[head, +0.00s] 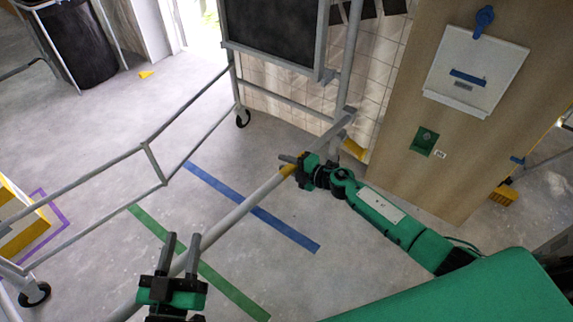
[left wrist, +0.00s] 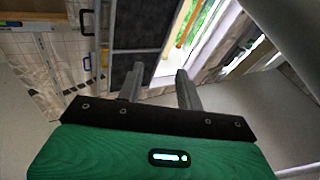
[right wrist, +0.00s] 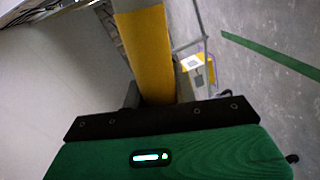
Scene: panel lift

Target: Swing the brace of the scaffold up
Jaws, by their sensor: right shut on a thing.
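The brace (head: 236,215) is a long grey pole with a yellow section, slanting from lower left to upper right in the head view. My right gripper (head: 292,164) is shut on its yellow section. The right wrist view shows that yellow section (right wrist: 143,55) running into the jaw, with the fingers partly hidden. My left gripper (head: 182,239) is open near the brace's lower-left part. Its two fingers point up with a gap between them; in the left wrist view (left wrist: 159,73) nothing is between them. The grey scaffold frame (head: 150,160) stands behind and left, on castors.
A wooden panel wall (head: 410,180) with a white box (head: 475,70) stands at the right. Blue tape (head: 215,190) and green tape (head: 240,297) mark the floor. A black bin (head: 80,45) is at the far left. Floor between the scaffold and brace is clear.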

